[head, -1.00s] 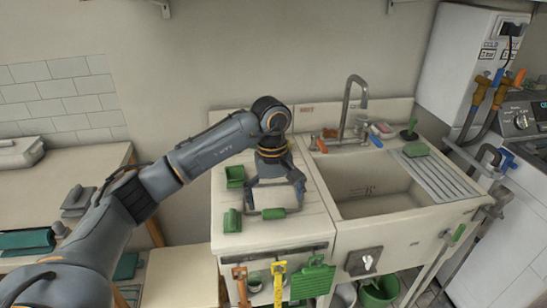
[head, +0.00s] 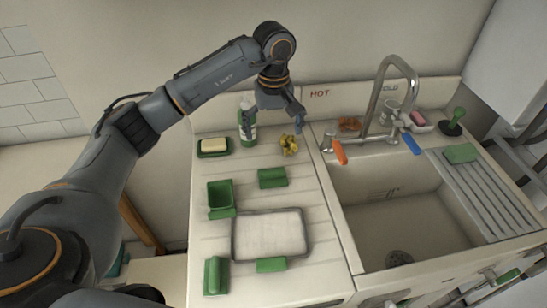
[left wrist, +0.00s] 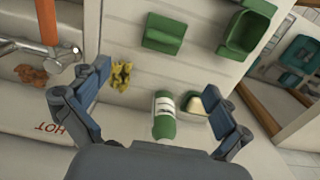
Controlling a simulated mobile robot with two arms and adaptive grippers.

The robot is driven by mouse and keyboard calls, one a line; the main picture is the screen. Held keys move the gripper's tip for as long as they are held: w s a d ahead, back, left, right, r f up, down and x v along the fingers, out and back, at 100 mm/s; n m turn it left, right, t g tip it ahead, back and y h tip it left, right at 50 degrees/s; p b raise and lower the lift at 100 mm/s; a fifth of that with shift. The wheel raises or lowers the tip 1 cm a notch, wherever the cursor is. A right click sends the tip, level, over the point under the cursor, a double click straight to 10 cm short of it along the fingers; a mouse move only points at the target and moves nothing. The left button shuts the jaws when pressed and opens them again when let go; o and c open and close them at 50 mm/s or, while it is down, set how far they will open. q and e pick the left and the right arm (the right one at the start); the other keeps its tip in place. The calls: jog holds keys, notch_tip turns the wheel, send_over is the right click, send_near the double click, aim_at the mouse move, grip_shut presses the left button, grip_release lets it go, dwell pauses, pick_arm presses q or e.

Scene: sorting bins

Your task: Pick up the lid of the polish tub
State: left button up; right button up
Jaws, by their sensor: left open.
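I cannot make out a lid or a labelled polish tub for certain. An open green square tub (head: 220,197) stands at the left of the draining board; it also shows in the left wrist view (left wrist: 246,32). A green block-like piece (head: 272,178) lies right of it, also in the left wrist view (left wrist: 163,33). My left gripper (head: 273,118) is open and empty above the back of the board, between a green-and-white bottle (head: 247,130) and a crumpled yellow item (head: 289,146). Its spread fingers frame the bottle in the left wrist view (left wrist: 165,87).
A soap bar (head: 214,145) sits in a green dish at the back left. A pale tray (head: 305,237) lies in front, with green pieces (head: 215,276) beside it. The sink (head: 400,215) and its tall tap (head: 377,100) are on the right.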

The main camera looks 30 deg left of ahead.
pick_arm(q)
jog(key=f, duration=0.2)
jog(key=f+p, duration=0.1)
jog(key=shift+s+d+f, duration=0.15)
jog(key=shift+s+f, duration=0.05)
jog(key=shift+s, duration=0.05)
jog(key=p, duration=0.1)
send_over(272, 171)
jog(key=f, duration=0.4)
jog(key=shift+w, duration=0.4)
jog(key=shift+f, duration=0.55)
jog(key=f+p, duration=0.1)
jog(key=f, duration=0.1)
jog(key=f+p, duration=0.1)
jog(key=f, duration=0.1)
jog(key=shift+s+p, duration=0.35)
jog(key=shift+f, duration=0.5)
jog(key=c, duration=1.1)
jog(key=shift+c, duration=0.8)
pick_arm(e)
jog(key=s+r, duration=0.1)
jog(key=r, duration=0.2)
jog(key=s+r, duration=0.1)
jog(key=shift+s+d+r, duration=0.3)
jog(key=shift+s+d, duration=0.05)
jog(key=shift+d, duration=0.05)
